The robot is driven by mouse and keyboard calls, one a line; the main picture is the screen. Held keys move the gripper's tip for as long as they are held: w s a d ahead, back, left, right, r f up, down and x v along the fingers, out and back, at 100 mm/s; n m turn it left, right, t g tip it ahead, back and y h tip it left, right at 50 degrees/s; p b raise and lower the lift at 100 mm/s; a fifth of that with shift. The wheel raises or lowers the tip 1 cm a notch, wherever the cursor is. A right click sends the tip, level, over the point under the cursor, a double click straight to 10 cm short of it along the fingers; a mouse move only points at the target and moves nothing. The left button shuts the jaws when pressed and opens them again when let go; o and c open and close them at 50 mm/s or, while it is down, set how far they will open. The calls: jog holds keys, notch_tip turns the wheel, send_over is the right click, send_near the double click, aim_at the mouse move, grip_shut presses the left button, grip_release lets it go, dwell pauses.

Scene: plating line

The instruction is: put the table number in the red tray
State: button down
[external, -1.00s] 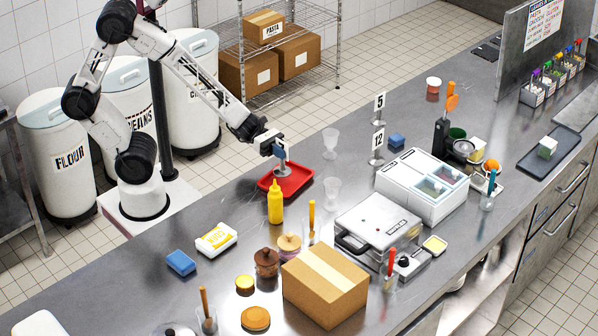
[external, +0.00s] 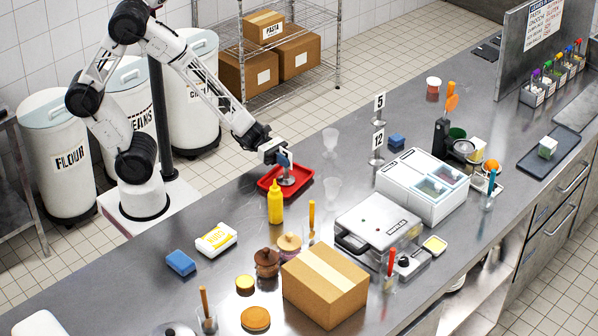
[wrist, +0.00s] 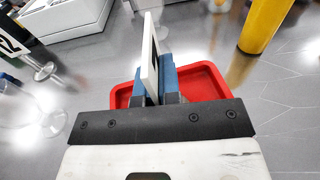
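The red tray (external: 264,185) lies flat on the steel counter in front of my arm; it also shows in the wrist view (wrist: 218,84). My gripper (external: 284,160) is over the tray, its blue fingertips (wrist: 168,80) shut on a table number (wrist: 150,58). The table number is a white card on a metal stand, seen nearly edge-on, so its figure is unreadable. Its round base (external: 287,181) is upright within the tray's outline, at or just above the floor; I cannot tell if it touches.
A yellow mustard bottle (external: 275,203) stands close to the tray's front edge. Clear glasses (external: 331,188) stand to its right. Two other table numbers, 12 (external: 378,141) and 5 (external: 380,102), stand farther back.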

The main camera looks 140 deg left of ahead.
jog(key=shift+f, duration=0.25)
jog(key=c, duration=1.3)
grip_release()
jog(key=shift+r, duration=0.15)
jog(key=shift+s, duration=0.1)
jog(key=shift+s+r, duration=0.2)
jog(key=shift+s, duration=1.75)
jog(key=shift+s+r, duration=0.25)
jog(key=shift+s, duration=1.7)
jog(key=shift+s+r, duration=0.2)
jog(key=shift+s, duration=1.75)
jog(key=shift+w+r, duration=0.1)
